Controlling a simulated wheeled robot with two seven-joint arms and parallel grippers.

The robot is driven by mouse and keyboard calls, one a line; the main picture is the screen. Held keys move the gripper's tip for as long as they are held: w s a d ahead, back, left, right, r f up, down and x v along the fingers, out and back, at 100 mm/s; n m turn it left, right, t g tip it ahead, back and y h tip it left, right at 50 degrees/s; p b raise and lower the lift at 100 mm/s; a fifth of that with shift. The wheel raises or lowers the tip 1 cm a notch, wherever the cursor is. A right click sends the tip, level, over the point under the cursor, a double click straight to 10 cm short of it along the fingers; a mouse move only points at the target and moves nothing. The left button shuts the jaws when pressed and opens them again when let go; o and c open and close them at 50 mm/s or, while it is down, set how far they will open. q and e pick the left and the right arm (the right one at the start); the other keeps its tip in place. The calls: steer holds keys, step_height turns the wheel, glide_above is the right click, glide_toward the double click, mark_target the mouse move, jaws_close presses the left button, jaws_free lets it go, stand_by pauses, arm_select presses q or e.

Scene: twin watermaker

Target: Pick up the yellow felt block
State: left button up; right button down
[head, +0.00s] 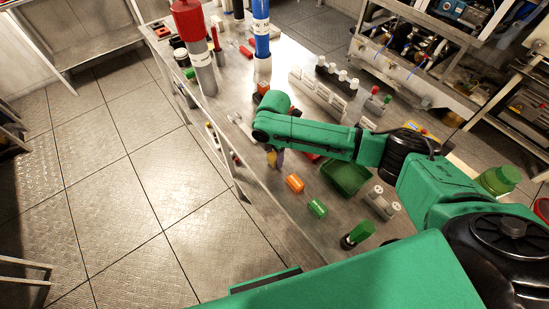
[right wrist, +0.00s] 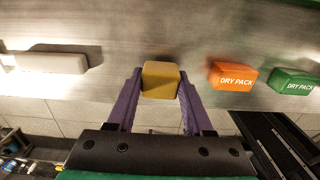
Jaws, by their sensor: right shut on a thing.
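The yellow felt block (right wrist: 160,80) sits between the purple fingers of my right gripper (right wrist: 160,95) in the right wrist view. The fingers touch it on both sides, so the gripper is shut on it. In the head view the block (head: 272,160) shows small at the tips of my right gripper (head: 274,157), near the table's front edge. I cannot tell whether the block touches the tabletop. My left gripper is not in view.
An orange dry pack (head: 294,183) and a green dry pack (head: 317,208) lie on the metal table (head: 280,205) beside the gripper. A green tray (head: 345,177) stands behind them. Tall red (head: 187,25) and blue (head: 261,30) cylinders stand at the far end.

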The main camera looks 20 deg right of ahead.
mark_target(275, 155)
step_height(275, 155, up, 19)
steer(key=b, duration=0.3)
